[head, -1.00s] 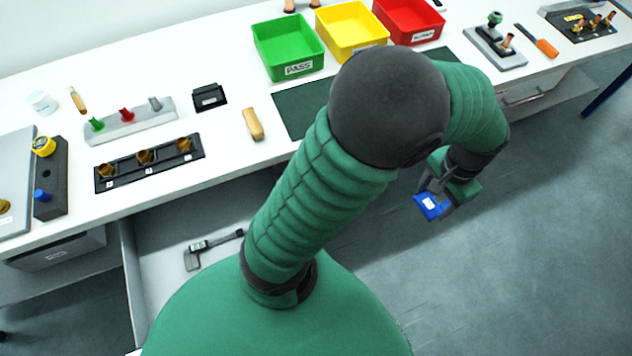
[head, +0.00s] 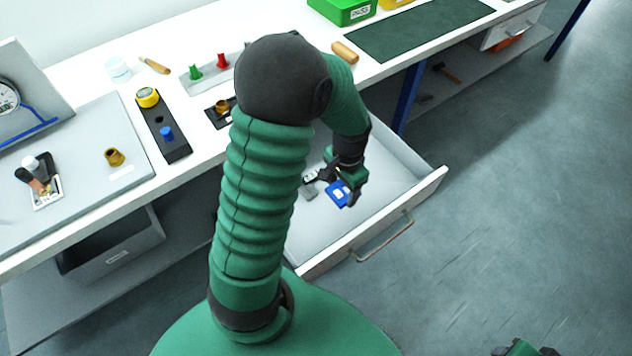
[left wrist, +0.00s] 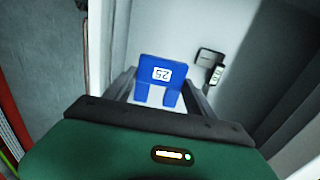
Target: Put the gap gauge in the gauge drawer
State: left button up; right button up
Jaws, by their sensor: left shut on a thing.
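The gap gauge (head: 339,194) is a small blue forked block; in the left wrist view it (left wrist: 161,74) bears a white label reading 25. My left gripper (head: 345,189) is shut on it, and its two fingers (left wrist: 158,95) show on either side of it. The gauge is held over the open grey-white drawer (head: 410,190), which has a bar handle on its front. A dark and grey caliper (left wrist: 212,65) lies inside the drawer, partly hidden in the head view. A bit of my right gripper (head: 525,349) shows at the bottom edge, too cut off to read.
The white bench (head: 290,25) runs above the drawer with a green mat (head: 420,30), a black block with yellow and blue knobs (head: 163,130), and a grey plate (head: 90,170). A blue leg (head: 408,95) stands beyond the open drawer.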

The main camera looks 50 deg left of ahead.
aim_at(335, 190)
pick_arm(q)
jog(key=f, duration=0.1)
jog(key=a+f, duration=0.1)
jog(key=s+f, duration=0.1)
jog(key=f, duration=0.1)
jog(key=shift+a+b, duration=0.2)
jog(key=shift+b, duration=0.15)
notch_tip(335, 190, down, 8)
jog(key=shift+w+d+r+b, duration=0.1)
jog(key=shift+r+b, duration=0.05)
jog(key=shift+b, duration=0.6)
jog(key=shift+w, duration=0.1)
pick_arm(e)
jog(key=x, duration=0.3)
jog(key=shift+s+a+f, duration=0.1)
jog(key=shift+s+f, duration=0.1)
jog(key=shift+s, duration=0.05)
pick_arm(q)
jog(key=o, duration=1.7)
